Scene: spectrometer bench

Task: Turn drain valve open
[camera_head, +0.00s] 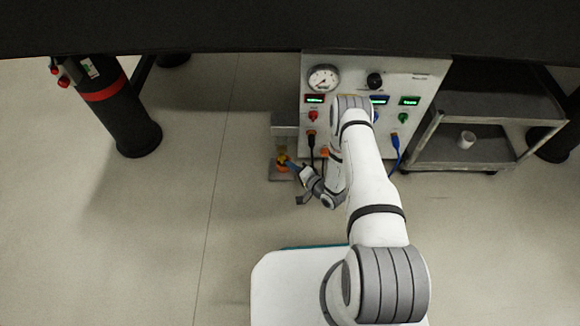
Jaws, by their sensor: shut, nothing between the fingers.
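The drain valve (282,158) is a small brass-and-orange fitting low on the left side of the white panel cabinet, just above the floor. A small blue part, perhaps its handle, shows beside it, but it is too small to tell which way it is turned. My gripper (298,171) is at the valve's right side, close to the blue part. It is shut with nothing held. I cannot tell whether the fingers touch the valve.
The white panel cabinet (340,67) has a gauge (323,78), a black knob (375,80), displays and cables. A grey cart (440,145) with a white cup (466,140) stands right. A black table leg (122,118) stands left. The floor left of the valve is clear.

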